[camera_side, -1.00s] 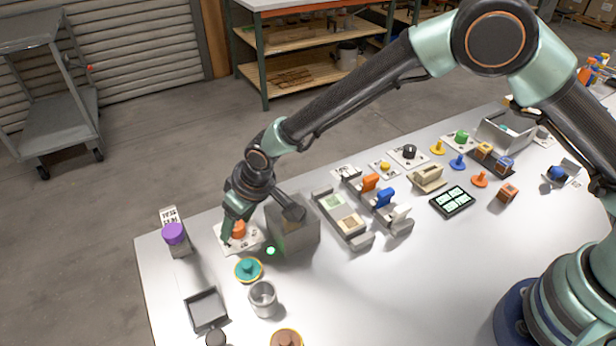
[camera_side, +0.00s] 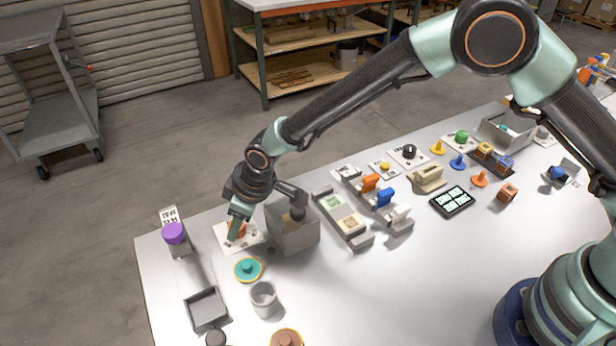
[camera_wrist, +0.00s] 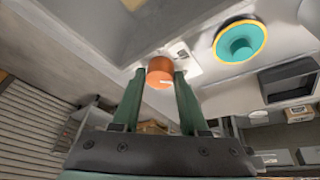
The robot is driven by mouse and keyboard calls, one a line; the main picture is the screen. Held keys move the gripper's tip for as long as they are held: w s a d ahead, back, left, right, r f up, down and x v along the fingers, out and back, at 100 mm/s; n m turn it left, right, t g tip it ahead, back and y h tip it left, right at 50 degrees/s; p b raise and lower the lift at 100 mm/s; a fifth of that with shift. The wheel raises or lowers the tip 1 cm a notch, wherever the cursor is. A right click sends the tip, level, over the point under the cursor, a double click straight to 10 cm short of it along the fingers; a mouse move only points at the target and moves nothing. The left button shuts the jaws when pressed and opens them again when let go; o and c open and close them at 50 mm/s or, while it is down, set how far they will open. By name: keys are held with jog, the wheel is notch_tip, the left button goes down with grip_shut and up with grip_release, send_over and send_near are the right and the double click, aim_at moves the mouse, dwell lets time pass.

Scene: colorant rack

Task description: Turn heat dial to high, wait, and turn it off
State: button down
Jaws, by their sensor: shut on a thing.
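The heat dial appears as an orange knob (camera_side: 238,230) on a white plate (camera_side: 226,246) at the left of the table, partly hidden by my fingers. In the wrist view, the orange knob (camera_wrist: 160,70) sits between my two green fingertips, one on each side. My gripper (camera_wrist: 159,78) is shut on the knob; it also shows in the side view (camera_side: 235,228), reaching down from above. The dial's markings are too small or hidden to read.
A grey box (camera_side: 293,238) stands close to the right of the dial. A purple-capped container (camera_side: 175,236) is to its left. A teal disc with a yellow rim (camera_side: 248,269), a grey cup (camera_side: 263,298) and a grey tray (camera_side: 206,309) lie in front.

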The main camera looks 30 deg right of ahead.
jog(key=shift+w, duration=0.1)
jog(key=shift+c, duration=2.2)
grip_release()
jog(key=v, duration=1.2)
jog(key=shift+r, duration=0.1)
